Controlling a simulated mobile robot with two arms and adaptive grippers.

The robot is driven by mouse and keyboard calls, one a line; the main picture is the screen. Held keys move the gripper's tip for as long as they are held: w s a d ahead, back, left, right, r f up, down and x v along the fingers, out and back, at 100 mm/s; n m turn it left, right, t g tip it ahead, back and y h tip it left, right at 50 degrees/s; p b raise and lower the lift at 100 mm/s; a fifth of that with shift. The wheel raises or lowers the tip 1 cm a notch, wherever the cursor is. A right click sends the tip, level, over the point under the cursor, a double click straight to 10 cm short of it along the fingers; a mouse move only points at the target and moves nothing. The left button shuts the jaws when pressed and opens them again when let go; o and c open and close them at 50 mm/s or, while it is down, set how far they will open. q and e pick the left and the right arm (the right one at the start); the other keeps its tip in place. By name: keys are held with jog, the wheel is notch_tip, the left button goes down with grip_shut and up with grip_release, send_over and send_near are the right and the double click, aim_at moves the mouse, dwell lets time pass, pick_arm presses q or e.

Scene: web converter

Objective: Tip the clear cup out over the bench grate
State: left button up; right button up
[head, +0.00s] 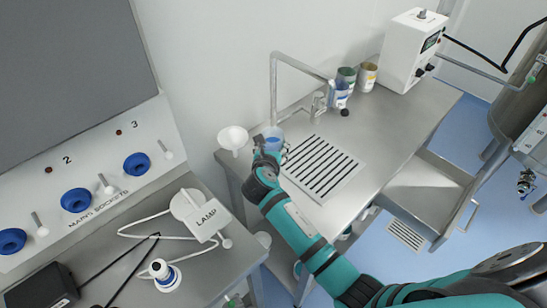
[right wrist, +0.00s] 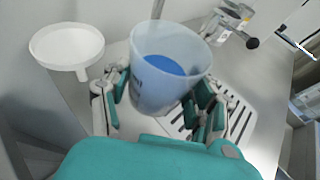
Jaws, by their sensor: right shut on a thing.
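The clear cup (right wrist: 160,92) is translucent with a blue inside bottom, and dark marks show on its side. My right gripper (right wrist: 162,105) is shut on it, one finger on each side. The cup looks roughly upright. In the head view the cup (head: 272,134) is at the left edge of the bench grate (head: 322,167), a slotted plate set in the steel bench. My right gripper also shows there (head: 268,155). The grate lies to the right of the cup in both views. My left gripper is not in view.
A white funnel (head: 233,138) stands just left of the cup. A tap (head: 318,104) rises behind the grate. Containers (head: 345,78) and a white box device (head: 412,50) stand at the back. The bench's right part is clear.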

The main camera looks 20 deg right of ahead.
aim_at(279, 137)
jog(key=shift+m+h, duration=0.3)
jog(key=w+d+p, duration=0.2)
jog(key=w+d, duration=0.2)
jog(key=shift+w+d, duration=0.15)
jog(key=shift+w, duration=0.05)
jog(key=shift+w+d+f, duration=0.2)
jog(key=shift+d, duration=0.1)
jog(key=shift+w+d+f, duration=0.15)
jog(key=shift+d+f, duration=0.05)
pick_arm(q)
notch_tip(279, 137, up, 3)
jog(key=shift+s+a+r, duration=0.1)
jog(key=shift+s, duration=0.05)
pick_arm(e)
jog(key=shift+f, duration=0.15)
